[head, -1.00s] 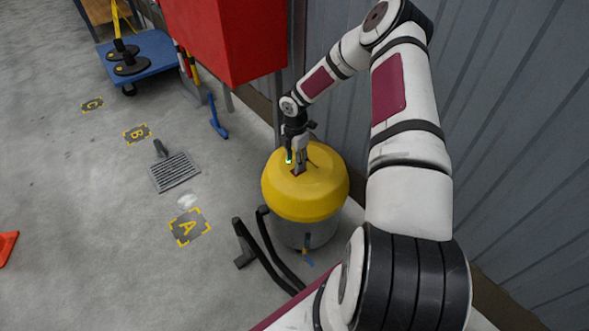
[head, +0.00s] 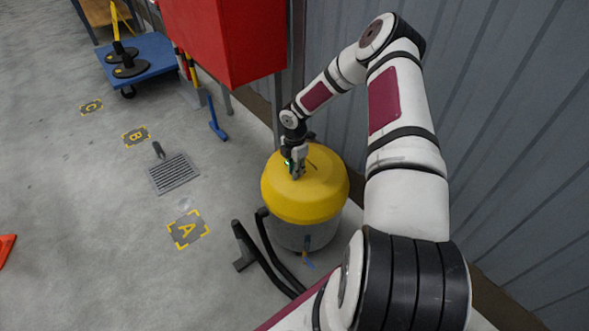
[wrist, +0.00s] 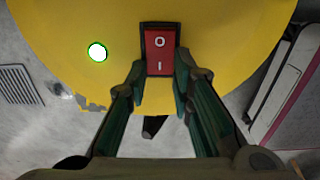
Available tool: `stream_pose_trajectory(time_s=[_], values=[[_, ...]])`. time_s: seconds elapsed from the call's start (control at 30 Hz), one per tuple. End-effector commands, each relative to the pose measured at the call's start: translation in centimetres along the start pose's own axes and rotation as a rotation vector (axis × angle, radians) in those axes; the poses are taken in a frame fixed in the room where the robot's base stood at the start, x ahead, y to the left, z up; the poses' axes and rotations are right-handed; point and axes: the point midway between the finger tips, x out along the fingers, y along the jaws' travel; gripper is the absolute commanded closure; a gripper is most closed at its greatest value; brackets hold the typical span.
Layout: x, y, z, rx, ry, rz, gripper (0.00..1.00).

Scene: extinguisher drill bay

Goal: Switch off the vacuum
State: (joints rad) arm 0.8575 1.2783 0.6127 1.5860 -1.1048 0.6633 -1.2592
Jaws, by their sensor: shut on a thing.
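The vacuum (head: 320,195) is a drum with a yellow domed lid and a grey lower body, standing upright by the wall. In the wrist view its lid (wrist: 225,40) carries a red rocker switch (wrist: 159,45) marked O and I in a dark frame. The O end is farther from my gripper's base, the I end nearer. A round green light (wrist: 97,52) glows left of the switch. My gripper (head: 297,175) reaches down onto the lid. In the wrist view my gripper (wrist: 160,78) has a finger at each side of the switch, shut on it; the exact contact is partly hidden.
A black hose (head: 272,250) lies at the vacuum's front left. A red cabinet (head: 225,45) stands close behind it, against the grey wall (head: 520,120). A floor grate (head: 173,173) and the A marking (head: 188,230) lie left on open floor.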

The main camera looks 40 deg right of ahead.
Motion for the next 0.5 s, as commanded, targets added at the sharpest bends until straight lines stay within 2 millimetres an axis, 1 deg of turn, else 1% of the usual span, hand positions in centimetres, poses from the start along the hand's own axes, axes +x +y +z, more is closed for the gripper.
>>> stream_pose_trajectory(time_s=[0.17,0.5], values=[[0.11,-0.08,0.32,0.006,0.050,-0.004,1.00],[-0.07,0.01,0.86,0.005,0.236,-0.001,1.00]])
